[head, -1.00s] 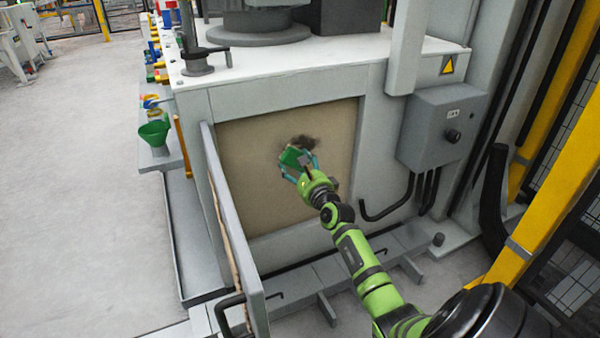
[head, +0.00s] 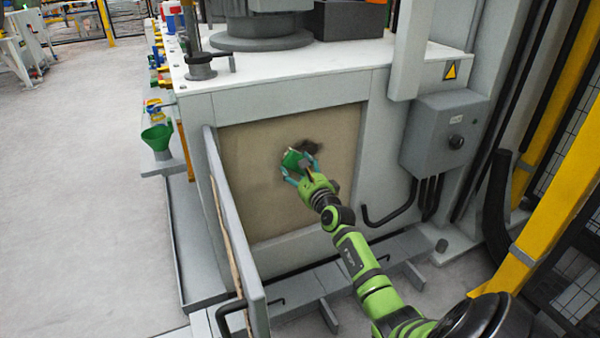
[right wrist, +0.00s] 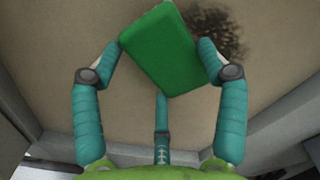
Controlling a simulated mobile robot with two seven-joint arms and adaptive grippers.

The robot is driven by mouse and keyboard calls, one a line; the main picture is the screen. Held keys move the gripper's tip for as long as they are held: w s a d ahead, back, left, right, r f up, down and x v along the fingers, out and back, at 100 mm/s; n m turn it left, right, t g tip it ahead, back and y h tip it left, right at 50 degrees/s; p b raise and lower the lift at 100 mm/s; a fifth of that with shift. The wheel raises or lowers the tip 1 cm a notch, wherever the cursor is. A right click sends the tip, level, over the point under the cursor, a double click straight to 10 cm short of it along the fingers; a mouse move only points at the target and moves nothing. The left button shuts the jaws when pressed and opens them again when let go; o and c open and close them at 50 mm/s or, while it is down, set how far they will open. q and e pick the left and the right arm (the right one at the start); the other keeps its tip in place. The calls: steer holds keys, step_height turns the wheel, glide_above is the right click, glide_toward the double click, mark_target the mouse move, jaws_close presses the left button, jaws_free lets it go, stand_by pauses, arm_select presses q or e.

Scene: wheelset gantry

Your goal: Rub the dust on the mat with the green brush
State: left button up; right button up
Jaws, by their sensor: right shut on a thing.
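The tan mat (head: 245,200) is an upright panel set in the front of the grey gantry housing. A dark dust patch (head: 313,146) is on its upper middle; it also shows in the right wrist view (right wrist: 222,30), partly hidden behind the brush. The green brush (head: 291,160) is held at the mat, beside and over the lower left of the dust. My right gripper (head: 297,170) is shut on the brush; in the right wrist view its teal fingers (right wrist: 160,62) grip the green block (right wrist: 162,50). I cannot tell whether the brush touches the mat. My left gripper is not in view.
An open grey door (head: 228,220) stands out at the mat's left. A grey control box (head: 446,133) and black pipes are at the right. A green funnel (head: 157,138) sits on a side shelf at the left. Open floor lies further left.

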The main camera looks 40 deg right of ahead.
steer(key=shift+w+d, duration=0.15)
steer(key=shift+w, duration=0.25)
